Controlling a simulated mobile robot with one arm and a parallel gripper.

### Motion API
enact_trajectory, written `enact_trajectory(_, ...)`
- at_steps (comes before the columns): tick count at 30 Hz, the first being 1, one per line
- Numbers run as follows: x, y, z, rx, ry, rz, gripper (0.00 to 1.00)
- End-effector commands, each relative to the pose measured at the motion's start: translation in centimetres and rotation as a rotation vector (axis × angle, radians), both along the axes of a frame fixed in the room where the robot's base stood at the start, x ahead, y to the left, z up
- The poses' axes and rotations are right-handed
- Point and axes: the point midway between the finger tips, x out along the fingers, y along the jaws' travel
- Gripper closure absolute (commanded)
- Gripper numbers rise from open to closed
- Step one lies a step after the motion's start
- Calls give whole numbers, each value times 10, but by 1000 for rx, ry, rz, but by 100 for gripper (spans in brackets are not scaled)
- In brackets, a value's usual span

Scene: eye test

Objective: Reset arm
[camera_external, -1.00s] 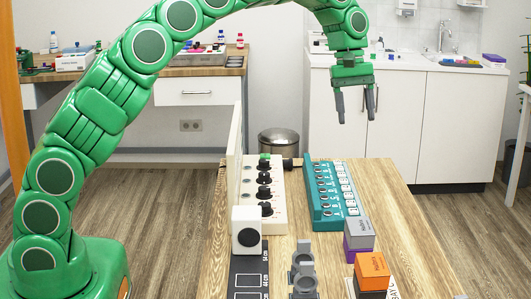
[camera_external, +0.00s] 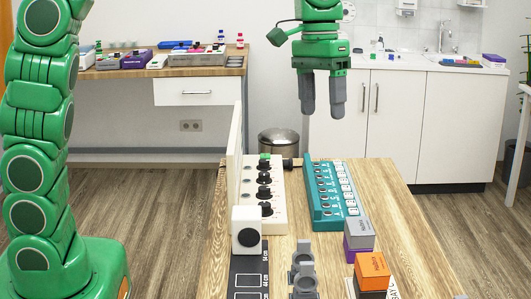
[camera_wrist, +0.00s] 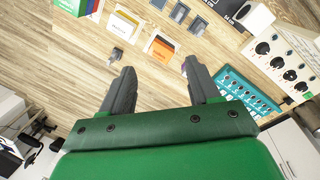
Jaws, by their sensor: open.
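My gripper (camera_external: 322,97) is green with grey fingers. It hangs in the air above the far end of the wooden table, fingers pointing down, open and empty. In the wrist view, its two fingers (camera_wrist: 160,92) stand apart with only table surface and objects beyond them. My green arm rises at the left of the external view, and its upper part is out of the picture.
The wooden table (camera_external: 400,225) bears a teal panel (camera_external: 325,197), a white panel with black knobs (camera_external: 278,205), a white box with a black disc (camera_external: 246,231), grey holders (camera_external: 304,270), a grey block (camera_external: 357,232) and an orange block (camera_external: 371,271). The air around my gripper is clear.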

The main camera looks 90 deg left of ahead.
Motion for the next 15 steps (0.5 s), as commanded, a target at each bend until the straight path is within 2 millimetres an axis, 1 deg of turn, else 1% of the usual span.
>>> enact_trajectory(1, -10, -9, 3, 12, -5, -36, 39)
enact_trajectory(6, -44, -34, 7, 51, -12, -155, 39)
enact_trajectory(12, -87, -57, 7, 99, -13, -289, 39)
enact_trajectory(15, -109, -65, 5, 124, -14, -351, 39)
